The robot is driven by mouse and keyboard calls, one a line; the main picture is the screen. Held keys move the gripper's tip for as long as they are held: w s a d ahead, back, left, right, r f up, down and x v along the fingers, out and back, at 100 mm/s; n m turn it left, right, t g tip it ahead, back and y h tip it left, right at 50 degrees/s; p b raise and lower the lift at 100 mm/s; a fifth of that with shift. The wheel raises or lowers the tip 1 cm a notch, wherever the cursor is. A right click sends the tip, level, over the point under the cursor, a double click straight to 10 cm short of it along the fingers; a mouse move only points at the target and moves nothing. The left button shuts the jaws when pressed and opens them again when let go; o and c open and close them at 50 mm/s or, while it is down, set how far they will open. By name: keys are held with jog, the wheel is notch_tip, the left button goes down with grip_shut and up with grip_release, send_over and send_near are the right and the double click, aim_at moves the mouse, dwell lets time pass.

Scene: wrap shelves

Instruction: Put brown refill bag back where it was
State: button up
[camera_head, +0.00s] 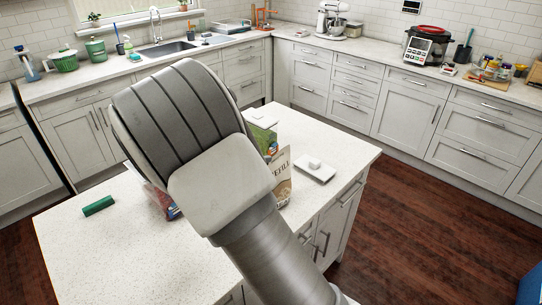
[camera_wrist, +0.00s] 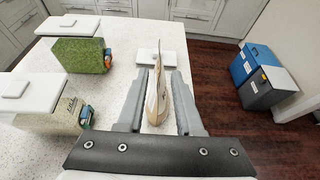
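The brown refill bag (camera_head: 284,180) stands on the white island counter (camera_head: 130,255), partly hidden behind my arm in the head view. In the wrist view the bag (camera_wrist: 157,95) stands upright, seen edge-on, between the two fingers of my gripper (camera_wrist: 157,85). The fingers are apart, with a visible gap on the right side of the bag; whether the left finger touches it I cannot tell. My gripper is hidden behind my arm in the head view.
A white dish (camera_head: 315,168) with a small white block is beside the bag. A green box (camera_wrist: 82,56) and another package (camera_wrist: 62,118) stand to the left in the wrist view. Bins (camera_wrist: 262,75) stand on the floor.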

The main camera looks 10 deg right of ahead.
jog(key=s+d+r+m+g+y, duration=0.2)
jog(key=s+d+r+m+g, duration=0.15)
jog(key=s+m, duration=0.35)
jog(key=s+d+r+m+g+y, duration=0.25)
jog(key=s+d+r+m, duration=0.2)
jog(key=s, duration=0.45)
jog(key=s+r+m+t+y, duration=0.2)
jog(key=s+m+y, duration=0.1)
jog(key=s+m, duration=0.4)
jog(key=s+a+r+m+t+y, duration=0.1)
jog(key=s+m+y, duration=0.2)
jog(key=s+m, duration=0.3)
jog(key=s, duration=0.2)
jog(key=shift+s+a+r+m+t, duration=0.2)
jog(key=shift+s+r+m+t, duration=0.15)
jog(key=shift+s+r+t, duration=0.05)
